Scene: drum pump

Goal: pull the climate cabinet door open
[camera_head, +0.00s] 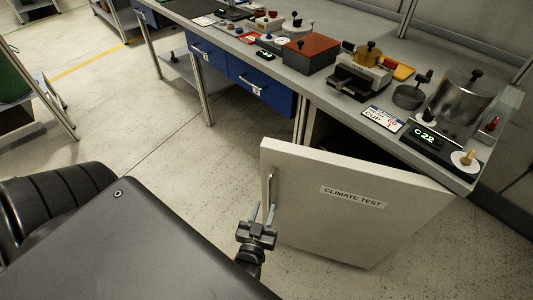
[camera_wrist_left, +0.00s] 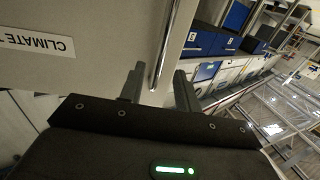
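The pale climate cabinet door (camera_head: 345,225), labelled CLIMATE TEST, stands partly swung out from under the bench, with a dark gap behind its top edge. Its vertical metal bar handle (camera_head: 271,187) is near the door's left edge. My left gripper (camera_head: 262,212) is at the lower end of the handle, with its fingers apart. In the left wrist view, the handle (camera_wrist_left: 165,45) runs down toward the space between the two fingers (camera_wrist_left: 158,88), and gaps show on both sides. I cannot tell whether a finger touches it. My right gripper is not in view.
The grey bench (camera_head: 225,38) carries a metal pot (camera_head: 462,100), a brown-red box (camera_head: 310,54), a display reading 22 (camera_head: 425,136) and small parts. Blue drawers (camera_head: 262,88) sit under it. The floor (camera_head: 190,190) left of the door is clear.

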